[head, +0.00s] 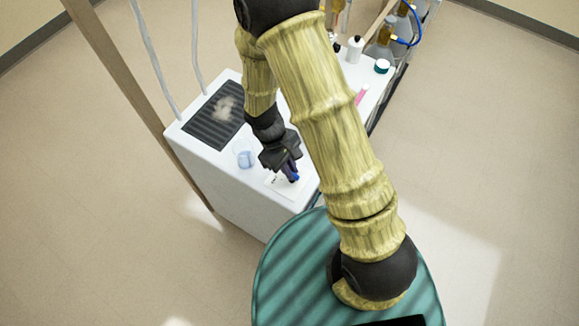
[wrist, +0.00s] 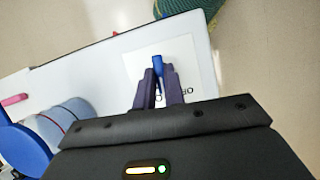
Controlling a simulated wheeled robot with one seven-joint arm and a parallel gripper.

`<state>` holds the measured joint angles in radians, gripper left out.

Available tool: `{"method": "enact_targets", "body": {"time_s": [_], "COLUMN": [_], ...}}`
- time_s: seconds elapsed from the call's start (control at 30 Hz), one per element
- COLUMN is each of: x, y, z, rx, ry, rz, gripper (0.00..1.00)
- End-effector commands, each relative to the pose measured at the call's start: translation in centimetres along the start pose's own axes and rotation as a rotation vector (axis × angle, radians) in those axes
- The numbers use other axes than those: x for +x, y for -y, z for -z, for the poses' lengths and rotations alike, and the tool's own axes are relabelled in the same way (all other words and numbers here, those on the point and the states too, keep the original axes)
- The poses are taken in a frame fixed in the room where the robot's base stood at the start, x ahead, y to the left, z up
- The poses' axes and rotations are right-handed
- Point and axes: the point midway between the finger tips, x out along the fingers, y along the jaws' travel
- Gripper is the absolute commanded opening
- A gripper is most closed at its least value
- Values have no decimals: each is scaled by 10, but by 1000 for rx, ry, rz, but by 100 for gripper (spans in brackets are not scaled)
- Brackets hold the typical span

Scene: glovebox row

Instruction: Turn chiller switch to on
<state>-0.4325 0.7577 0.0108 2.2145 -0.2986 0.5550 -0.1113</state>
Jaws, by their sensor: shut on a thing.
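The chiller (head: 222,190) is a white box with its top facing up in the head view. A pale switch plate (head: 277,185) lies at its near corner; in the wrist view the plate (wrist: 192,60) carries partly hidden dark lettering that looks like "OFF". The chiller switch has a blue lever (wrist: 158,66). My gripper (wrist: 158,78) has its dark purple fingers shut on this lever, whose blue end shows just past the fingertips. In the head view my gripper (head: 291,172) hides most of the switch. I cannot tell the lever's setting.
A clear beaker with blue liquid (head: 244,155) stands close left of my gripper. A dark grille (head: 212,118) with a pale patch lies behind it. A pink item (head: 361,95), a white bottle (head: 355,48) and a teal-rimmed jar (head: 382,66) stand farther back.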

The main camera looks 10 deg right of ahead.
Motion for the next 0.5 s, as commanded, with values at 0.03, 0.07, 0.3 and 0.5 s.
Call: {"method": "enact_targets", "body": {"time_s": [0.03,0.07,0.3,0.5], "x": [-1,-1,-2,-2], "y": [0,-1,-2,-3], "z": [0,0,0,0], "rx": [20,34,181,307], "ry": [-1,-2,-2,-1], "rz": [9,14,75,128], "gripper": [0,0,0,0]}}
